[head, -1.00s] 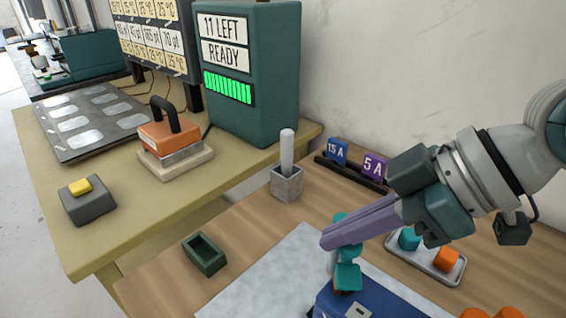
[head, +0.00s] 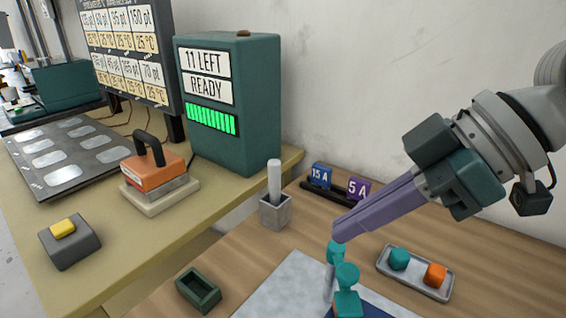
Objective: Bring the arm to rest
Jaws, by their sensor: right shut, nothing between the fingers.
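My right gripper (head: 338,232) comes in from the right on its arm. Its purple fingers are shut together with nothing between them. The fingertips are just above a teal-topped part (head: 336,252) of a blue device at the bottom of the head view; I cannot tell if they touch it. Another teal piece (head: 347,275) stands beside it. Most of the blue device (head: 368,310) is cut off by the lower edge. My left gripper is not in view.
A tray (head: 384,268) holds a teal and an orange piece. Behind the fingers are blue 15 A (head: 320,177) and purple 5 A (head: 358,188) blocks. A grey holder (head: 275,212) with a white rod, a green box (head: 198,290) and a green READY machine (head: 262,110) stand left.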

